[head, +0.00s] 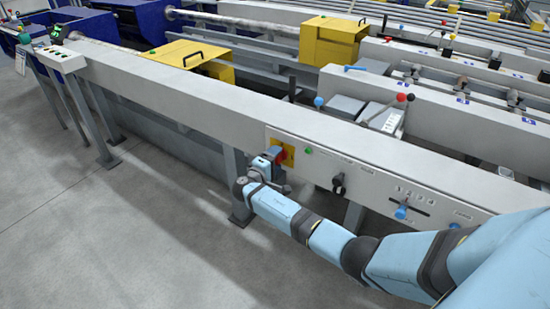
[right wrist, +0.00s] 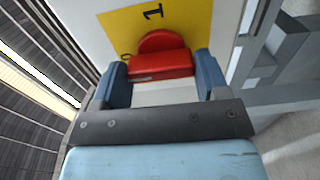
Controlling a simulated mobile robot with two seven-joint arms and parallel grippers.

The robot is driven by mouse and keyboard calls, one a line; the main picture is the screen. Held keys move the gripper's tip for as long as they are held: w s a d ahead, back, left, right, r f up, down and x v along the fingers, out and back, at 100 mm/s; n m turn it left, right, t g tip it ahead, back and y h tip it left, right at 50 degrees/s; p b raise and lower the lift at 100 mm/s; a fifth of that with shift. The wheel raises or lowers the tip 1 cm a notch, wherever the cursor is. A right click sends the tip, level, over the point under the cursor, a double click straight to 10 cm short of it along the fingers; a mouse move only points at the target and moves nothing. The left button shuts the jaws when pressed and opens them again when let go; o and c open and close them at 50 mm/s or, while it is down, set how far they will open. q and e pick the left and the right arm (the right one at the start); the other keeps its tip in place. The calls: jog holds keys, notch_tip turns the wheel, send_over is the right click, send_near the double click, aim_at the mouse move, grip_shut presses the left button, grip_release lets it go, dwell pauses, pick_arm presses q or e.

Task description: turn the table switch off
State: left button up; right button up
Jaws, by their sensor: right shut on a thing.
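The table switch is a red rotary handle (right wrist: 160,65) on a yellow plate (right wrist: 195,22) in the right wrist view. The plate carries a "1" above the handle and a partly covered "0" at its left. In the head view the yellow plate (head: 289,158) sits at the left end of the grey control panel, with the red handle mostly hidden by my gripper. My right gripper (right wrist: 161,80) is shut on the red handle, one blue finger at each side of it. The right gripper shows at the switch in the head view (head: 273,157). My left gripper is not in view.
The grey panel (head: 321,170) also has a green button (head: 308,151), a black knob (head: 338,183) and a blue knob (head: 401,212). Open concrete floor (head: 120,240) lies in front.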

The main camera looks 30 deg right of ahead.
dwell(0.5)
jog(key=o, duration=0.9)
jog(key=shift+o, duration=0.2)
jog(key=p+v, duration=0.1)
jog(key=v, duration=1.3)
jog(key=shift+f, duration=0.1)
